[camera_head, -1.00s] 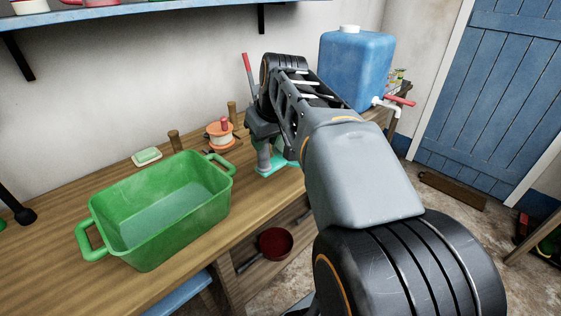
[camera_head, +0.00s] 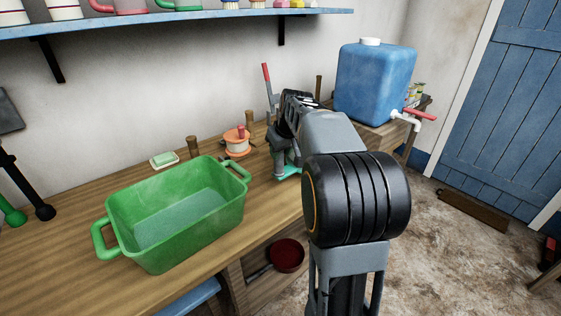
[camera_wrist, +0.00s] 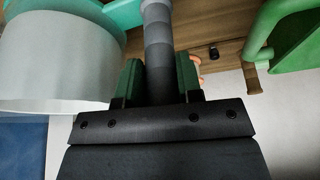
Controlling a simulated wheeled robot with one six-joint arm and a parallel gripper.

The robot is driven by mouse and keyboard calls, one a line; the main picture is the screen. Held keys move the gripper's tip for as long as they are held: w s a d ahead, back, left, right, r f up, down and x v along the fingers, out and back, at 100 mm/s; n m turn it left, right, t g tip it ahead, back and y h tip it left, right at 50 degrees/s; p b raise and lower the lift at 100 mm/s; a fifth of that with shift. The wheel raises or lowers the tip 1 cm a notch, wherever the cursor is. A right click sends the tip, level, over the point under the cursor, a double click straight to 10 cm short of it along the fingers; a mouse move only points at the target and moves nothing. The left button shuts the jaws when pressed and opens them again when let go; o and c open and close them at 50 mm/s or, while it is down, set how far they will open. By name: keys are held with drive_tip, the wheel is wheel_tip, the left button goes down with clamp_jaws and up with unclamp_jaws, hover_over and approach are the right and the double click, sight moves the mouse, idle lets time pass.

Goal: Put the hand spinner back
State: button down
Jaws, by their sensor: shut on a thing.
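The hand spinner, seemingly the teal and pale grey thing, shows in the head view as a small teal base (camera_head: 288,173) on the wooden bench, mostly behind my arm. In the wrist view its pale drum (camera_wrist: 55,65) is at the left, with teal parts above it and a grey ribbed post (camera_wrist: 158,35) beside it. My gripper (camera_wrist: 160,78) has its green-padded fingers on either side of that post, shut on it. I cannot tell whether the base touches the bench.
A green basin (camera_head: 225,222) stands on the bench to the left, with soap (camera_head: 164,160) and an orange reel (camera_head: 237,148) behind it. A red-handled lever (camera_head: 266,73) rises beside my wrist. A blue water container (camera_head: 375,85) with a tap stands at the right. A shelf (camera_head: 190,17) hangs above.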

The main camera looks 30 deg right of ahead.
sight(280, 160)
drive_tip(key=shift+w+d+f, duration=0.1)
drive_tip(key=shift+w+f, duration=0.3)
drive_tip(key=shift+f, duration=0.05)
drive_tip(key=shift+w+f+b, duration=0.1)
drive_tip(key=shift+f+b, duration=0.25)
drive_tip(key=shift+f, duration=1.3)
drive_tip(key=shift+f, duration=0.1)
drive_tip(key=c, duration=0.8)
unclamp_jaws()
